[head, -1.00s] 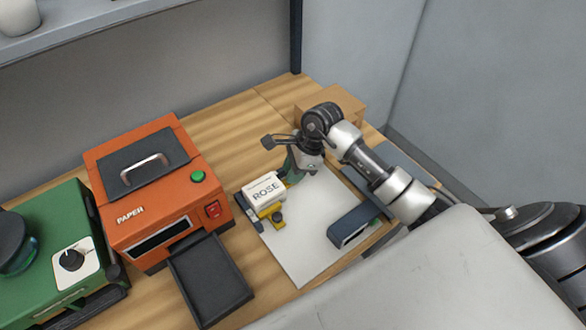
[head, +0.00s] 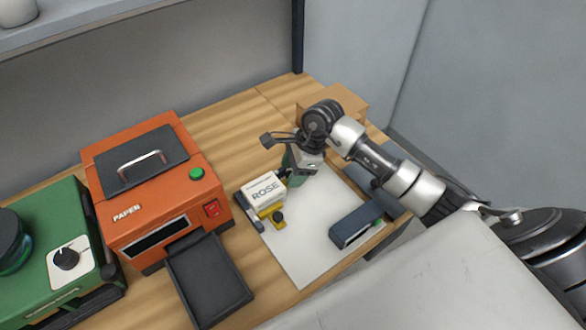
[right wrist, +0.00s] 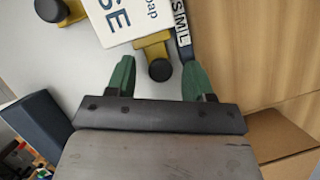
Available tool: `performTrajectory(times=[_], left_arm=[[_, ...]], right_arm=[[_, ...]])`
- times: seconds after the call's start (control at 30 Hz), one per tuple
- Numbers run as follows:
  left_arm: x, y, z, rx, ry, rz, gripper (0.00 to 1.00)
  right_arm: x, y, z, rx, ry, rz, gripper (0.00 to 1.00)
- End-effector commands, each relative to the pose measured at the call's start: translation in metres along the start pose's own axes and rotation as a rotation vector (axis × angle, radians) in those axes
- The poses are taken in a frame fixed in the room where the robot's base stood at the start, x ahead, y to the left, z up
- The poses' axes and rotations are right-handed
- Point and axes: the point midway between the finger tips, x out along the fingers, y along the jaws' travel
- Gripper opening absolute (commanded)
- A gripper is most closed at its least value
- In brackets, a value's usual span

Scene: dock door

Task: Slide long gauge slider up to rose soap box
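The white rose soap box (head: 264,191) lies on the pale sheet, and part of it shows in the right wrist view (right wrist: 118,18). A dark gauge beam with lettering (right wrist: 183,38) runs along its far side. A yellow slider with a black knob (right wrist: 159,62) sits by the box's right end; whether they touch is unclear. A second yellow slider (head: 270,212) with a black knob is at the box's near side. My right gripper (head: 298,167) is low beside the box. Its green fingers stand open on either side of the first slider's knob, with gaps. My left gripper is not in view.
A dark blue block (head: 355,225) lies on the sheet (head: 300,245) to the right. A cardboard box (head: 345,98) stands behind my right arm. An orange machine (head: 165,195) with a black tray (head: 210,280) stands left, beside a green machine (head: 45,240).

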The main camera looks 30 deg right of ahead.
Motion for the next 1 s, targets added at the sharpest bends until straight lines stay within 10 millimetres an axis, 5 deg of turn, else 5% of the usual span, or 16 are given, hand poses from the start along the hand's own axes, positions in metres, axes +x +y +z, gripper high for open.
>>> performTrajectory(times=[0.27,0.7,1.0], left_arm=[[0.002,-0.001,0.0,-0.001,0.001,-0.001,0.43],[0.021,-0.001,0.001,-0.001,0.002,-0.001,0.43],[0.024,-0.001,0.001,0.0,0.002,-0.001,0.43]], right_arm=[[-0.006,-0.001,-0.001,0.0,0.0,-0.002,0.52],[-0.087,-0.001,-0.001,-0.002,0.002,-0.005,0.52],[-0.108,0.0,0.0,-0.001,0.001,0.0,0.52]])
